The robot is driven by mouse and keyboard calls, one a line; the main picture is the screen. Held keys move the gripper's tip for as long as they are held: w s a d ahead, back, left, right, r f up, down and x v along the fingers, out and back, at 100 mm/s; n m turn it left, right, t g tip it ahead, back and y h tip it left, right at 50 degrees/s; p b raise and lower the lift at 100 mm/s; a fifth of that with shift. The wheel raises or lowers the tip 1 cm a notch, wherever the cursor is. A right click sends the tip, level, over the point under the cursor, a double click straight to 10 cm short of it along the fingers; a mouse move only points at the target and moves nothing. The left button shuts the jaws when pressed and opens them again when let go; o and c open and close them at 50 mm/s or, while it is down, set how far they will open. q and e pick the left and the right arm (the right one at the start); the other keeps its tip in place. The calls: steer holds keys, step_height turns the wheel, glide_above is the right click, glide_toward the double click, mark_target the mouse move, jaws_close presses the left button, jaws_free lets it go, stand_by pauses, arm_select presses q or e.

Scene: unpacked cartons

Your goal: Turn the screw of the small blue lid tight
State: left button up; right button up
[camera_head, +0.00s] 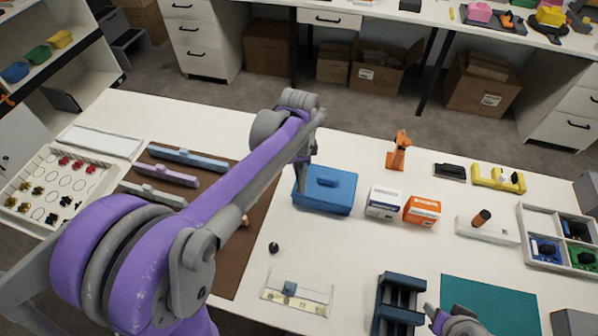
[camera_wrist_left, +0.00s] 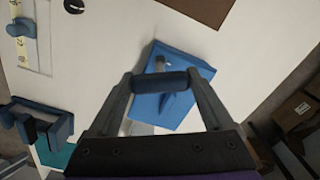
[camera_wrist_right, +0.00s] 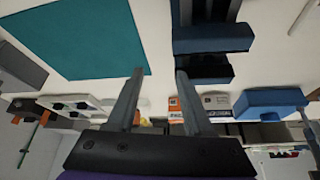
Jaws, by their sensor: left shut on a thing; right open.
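The small blue lid (camera_head: 338,182) is on a blue box (camera_head: 322,205) near the middle of the table. It also shows in the left wrist view (camera_wrist_left: 190,65), with a small grey screw-like spot (camera_wrist_left: 160,61) near one edge. My left gripper (camera_head: 304,178) is low at the left edge of the box. It is shut on a dark blue handle (camera_wrist_left: 166,82), which lies across between its fingertips over the lid. The handle's lower end and any contact with the screw are hidden. My right gripper (camera_wrist_right: 159,74) is open and empty, near the front edge.
A dark blue rack (camera_head: 396,303) and a teal mat (camera_head: 490,303) are at the front right. A white box (camera_head: 383,203) and an orange box (camera_head: 422,211) stand close right of the blue box. A small black knob (camera_head: 273,248) lies left on clear table.

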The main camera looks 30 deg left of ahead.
arm_select(q)
steer(key=shift+r+p, duration=1.25)
steer(key=shift+r, duration=0.95)
arm_select(e)
steer(key=shift+w+r, duration=0.3)
steer(key=shift+r, duration=0.55)
steer(key=shift+w+r, duration=0.25)
steer(key=shift+r, duration=0.55)
arm_select(q)
steer(key=shift+r+p, duration=0.65)
steer(key=shift+r, duration=0.25)
steer(key=shift+w+f+b, duration=0.15)
steer(key=shift+f+b, duration=0.15)
steer(key=shift+f, duration=0.35)
steer(key=shift+s+f+b, duration=0.25)
steer(key=shift+f+b, duration=0.45)
steer(key=shift+f, duration=0.7)
steer(key=shift+w+r, duration=0.1)
steer(key=shift+w, duration=0.15)
arm_select(e)
steer(key=shift+s+f, duration=0.2)
steer(key=shift+f, duration=0.3)
